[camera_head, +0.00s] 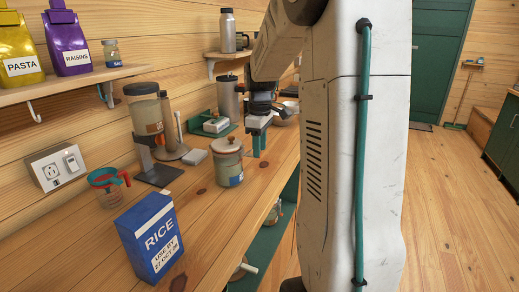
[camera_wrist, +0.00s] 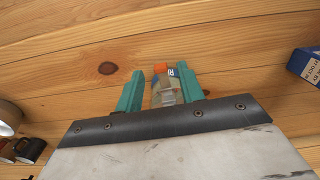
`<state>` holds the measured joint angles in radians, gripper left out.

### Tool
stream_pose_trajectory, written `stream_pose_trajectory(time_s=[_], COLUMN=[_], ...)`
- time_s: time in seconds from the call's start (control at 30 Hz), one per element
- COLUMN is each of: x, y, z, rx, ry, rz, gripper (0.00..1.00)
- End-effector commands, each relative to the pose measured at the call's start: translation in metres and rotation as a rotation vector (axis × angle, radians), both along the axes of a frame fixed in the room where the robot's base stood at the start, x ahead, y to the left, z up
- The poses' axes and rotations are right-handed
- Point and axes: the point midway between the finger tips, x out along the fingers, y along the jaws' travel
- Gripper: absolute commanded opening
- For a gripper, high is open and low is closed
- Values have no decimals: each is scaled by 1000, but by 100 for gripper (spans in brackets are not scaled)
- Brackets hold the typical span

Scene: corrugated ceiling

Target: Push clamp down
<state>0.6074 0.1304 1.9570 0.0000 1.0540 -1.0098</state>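A glass jar (camera_head: 228,170) with a lid and a blue-and-white label stands on the wooden counter. I cannot clearly make out a clamp on it. My gripper (camera_head: 258,146) is to the right of and behind the jar, pointing down above the counter, apart from the jar in the picture. In the wrist view my gripper (camera_wrist: 160,82) has its two teal fingers apart. Between them shows a partly hidden object (camera_wrist: 164,90) with an orange part and a blue-and-white label. Narrow gaps show beside it, and I cannot tell what it is.
A blue rice box (camera_head: 150,237) stands at the front, with a measuring cup (camera_head: 106,188) behind it. A dispenser (camera_head: 150,130) and a scale (camera_head: 215,125) stand near the wall. Bare counter (camera_head: 215,215) lies in front of the jar. Mugs (camera_wrist: 27,150) show left in the wrist view.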

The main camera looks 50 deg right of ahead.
Motion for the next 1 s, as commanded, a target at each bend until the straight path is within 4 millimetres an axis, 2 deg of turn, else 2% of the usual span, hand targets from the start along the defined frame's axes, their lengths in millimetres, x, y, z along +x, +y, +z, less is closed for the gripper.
stream_pose_trajectory(time_s=[0.13,0.4,0.43,0.53,0.57,1.0], x=[0,0,0,0,0,-3], y=[0,1,1,1,1,-1], z=[-11,-13,-13,-13,-13,-16], rx=[0,0,0,0,0,26], ry=[0,0,0,0,0,-58], rz=[0,0,0,0,0,-4], gripper=[38,38,33,5,0,0])
